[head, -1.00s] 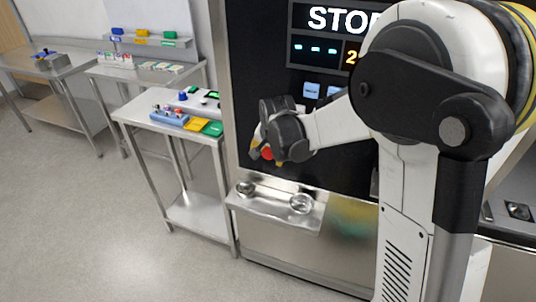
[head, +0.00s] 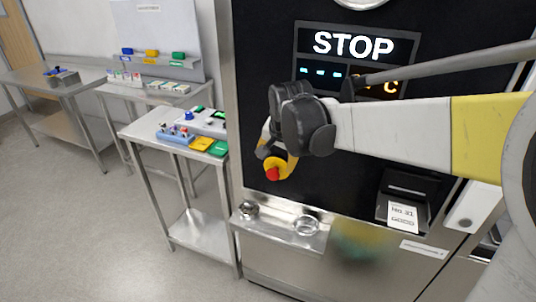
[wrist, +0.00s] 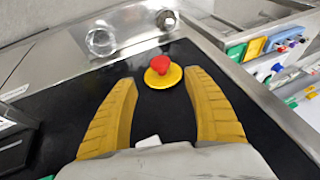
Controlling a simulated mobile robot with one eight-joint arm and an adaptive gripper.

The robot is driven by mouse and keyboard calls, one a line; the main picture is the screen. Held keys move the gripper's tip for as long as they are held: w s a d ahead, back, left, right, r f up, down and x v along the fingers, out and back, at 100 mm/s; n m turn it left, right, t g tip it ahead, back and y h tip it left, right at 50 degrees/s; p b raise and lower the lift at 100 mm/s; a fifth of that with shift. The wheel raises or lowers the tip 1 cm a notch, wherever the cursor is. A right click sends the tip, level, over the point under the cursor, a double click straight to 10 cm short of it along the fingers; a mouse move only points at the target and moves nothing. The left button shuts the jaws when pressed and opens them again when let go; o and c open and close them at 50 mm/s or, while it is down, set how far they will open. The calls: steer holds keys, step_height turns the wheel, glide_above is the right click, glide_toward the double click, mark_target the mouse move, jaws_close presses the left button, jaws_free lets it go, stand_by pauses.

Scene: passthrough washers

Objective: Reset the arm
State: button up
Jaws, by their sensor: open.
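My gripper (head: 272,152) hangs in front of the black machine panel, beside a red push button on a yellow base (head: 273,173). In the wrist view, my gripper's two yellow fingers (wrist: 161,80) are spread apart with nothing held between them. The red button (wrist: 160,63) shows just beyond and between the fingertips; I cannot tell whether they touch it. My white arm with a yellow band (head: 487,130) reaches across the panel from the right.
A lit STOP sign (head: 353,44) is on the panel (head: 262,60). A card slot (head: 403,205) is at right. The floor at left is clear.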

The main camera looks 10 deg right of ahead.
steer(key=s+d+n+t, duration=0.1)
steer(key=s+n, duration=0.6)
steer(key=s, duration=1.6)
steer(key=shift+s+f+n+t, duration=0.25)
steer(key=shift+f+n+t, duration=0.15)
